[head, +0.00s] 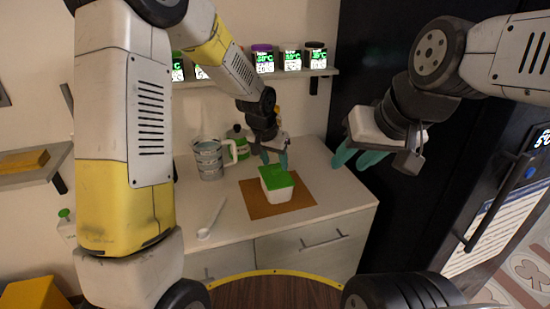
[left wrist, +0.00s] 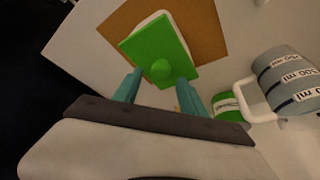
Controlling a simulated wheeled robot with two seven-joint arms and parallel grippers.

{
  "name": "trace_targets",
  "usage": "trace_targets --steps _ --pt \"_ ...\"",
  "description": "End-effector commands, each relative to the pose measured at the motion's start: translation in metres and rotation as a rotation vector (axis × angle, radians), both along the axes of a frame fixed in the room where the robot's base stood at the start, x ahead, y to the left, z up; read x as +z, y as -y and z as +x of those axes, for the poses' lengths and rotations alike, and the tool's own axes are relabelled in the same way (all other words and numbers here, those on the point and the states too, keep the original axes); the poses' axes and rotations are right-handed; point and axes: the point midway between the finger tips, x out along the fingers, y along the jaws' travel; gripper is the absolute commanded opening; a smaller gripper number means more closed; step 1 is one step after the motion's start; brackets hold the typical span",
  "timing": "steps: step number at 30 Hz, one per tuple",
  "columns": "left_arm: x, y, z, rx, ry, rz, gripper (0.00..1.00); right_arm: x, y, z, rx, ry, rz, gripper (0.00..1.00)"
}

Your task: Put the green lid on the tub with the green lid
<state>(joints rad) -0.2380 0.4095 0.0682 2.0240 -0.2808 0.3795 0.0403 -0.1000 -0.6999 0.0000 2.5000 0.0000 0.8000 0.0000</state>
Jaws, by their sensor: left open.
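The white tub (head: 276,194) stands on a brown mat on the counter. The green lid (head: 274,175) lies on top of the tub; its round knob shows in the left wrist view (left wrist: 160,68). A strip of the tub's white side (left wrist: 150,24) shows past the lid's far edge; I cannot tell whether the lid is fully seated. My left gripper (head: 274,159) is open at the lid's back edge, its teal fingers (left wrist: 159,80) on either side of and short of the knob, holding nothing. My right gripper (head: 358,157) is open and empty, in the air at the right.
A measuring jug (head: 208,160) and a container with a green label (head: 238,142) stand behind the tub to the left. A white spoon (head: 211,220) lies left of the mat (head: 250,206). Spice dispensers (head: 290,59) line the shelf above. The counter's right front is clear.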

Motion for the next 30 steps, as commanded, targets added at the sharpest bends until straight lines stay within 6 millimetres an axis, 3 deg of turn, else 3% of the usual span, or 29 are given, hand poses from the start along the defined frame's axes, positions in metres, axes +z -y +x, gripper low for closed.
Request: trace_targets --steps 9,18,22,26,30 --pt "0.067 -0.013 -0.024 0.002 0.003 0.0 0.49 0.0 0.0 0.0 0.0 0.0 0.0 0.36" --pt "0.1 -0.02 -0.038 0.001 0.001 0.0 0.49 0.0 0.0 0.0 0.0 0.0 0.0 0.36" --pt "0.117 -0.034 -0.052 0.03 0.013 -0.006 0.49 0.0 0.0 0.0 0.0 0.0 0.0 0.36" --pt "0.146 -0.065 -0.089 0.106 0.039 -0.027 0.49 0.0 0.0 0.0 0.0 0.0 0.0 0.36" --pt "0.172 -0.101 -0.147 0.208 0.066 -0.07 0.49 0.0 0.0 0.0 0.0 0.0 0.0 0.36"
